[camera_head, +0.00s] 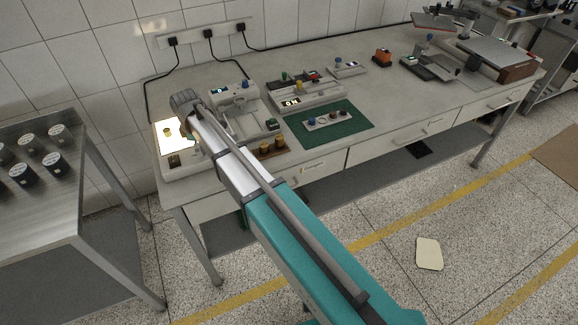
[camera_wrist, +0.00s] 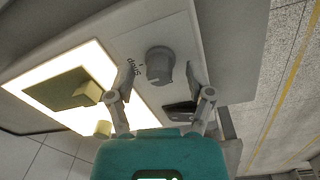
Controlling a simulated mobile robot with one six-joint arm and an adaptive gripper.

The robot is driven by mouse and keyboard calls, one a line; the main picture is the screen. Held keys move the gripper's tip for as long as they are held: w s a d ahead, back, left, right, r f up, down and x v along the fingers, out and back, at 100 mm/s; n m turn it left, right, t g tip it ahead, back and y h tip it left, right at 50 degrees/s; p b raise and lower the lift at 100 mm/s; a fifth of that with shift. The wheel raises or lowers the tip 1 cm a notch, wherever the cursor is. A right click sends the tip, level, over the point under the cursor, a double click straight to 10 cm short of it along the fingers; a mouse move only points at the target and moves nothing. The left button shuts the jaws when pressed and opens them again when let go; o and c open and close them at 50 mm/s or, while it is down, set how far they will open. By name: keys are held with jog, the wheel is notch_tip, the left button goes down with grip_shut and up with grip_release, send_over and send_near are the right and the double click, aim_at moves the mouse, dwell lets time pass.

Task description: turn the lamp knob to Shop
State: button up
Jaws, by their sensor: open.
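The lamp knob (camera_wrist: 160,64) is a grey round knob on the pale control strip of the light box, beside its bright panel (camera_wrist: 118,62). The word Shop (camera_wrist: 132,72) and a short tick show just left of the knob, printed upside down in the wrist view. I cannot tell clearly where the knob's pointer is. My gripper (camera_wrist: 160,74) is open, with one finger on each side of the knob; contact is not clear. In the head view the light box's lit panel (camera_head: 169,133) is at the bench's left end, and my arm hides the knob.
A dark plate (camera_wrist: 58,90) with a yellowish grip lies on the lit panel. A black rocker switch (camera_wrist: 180,110) sits below the knob. In the head view, instruments and a green mat (camera_head: 345,122) fill the bench to the right, and a metal table (camera_head: 45,195) stands left.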

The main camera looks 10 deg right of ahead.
jog(key=shift+n, duration=1)
notch_tip(320, 180, up, 14)
jog(key=p, duration=1.4)
jog(key=s+d+f+m+b, duration=0.4)
jog(key=s+d+m, duration=0.1)
jog(key=d, duration=0.4)
jog(key=s+d+f+m+b, duration=0.4)
jog(key=s+d+m, duration=0.1)
jog(key=d, duration=0.4)
jog(key=s+d+f+m+b, duration=0.4)
jog(key=s+d+m, duration=0.1)
jog(key=d, duration=0.4)
jog(key=shift+s+f+m+g, duration=0.25)
jog(key=shift+s+m+g, duration=0.05)
jog(key=shift+s, duration=0.05)
jog(key=shift+s+d, duration=0.1)
jog(key=s+d+m, duration=0.3)
jog(key=s+d, duration=0.1)
jog(key=shift+s, duration=0.2)
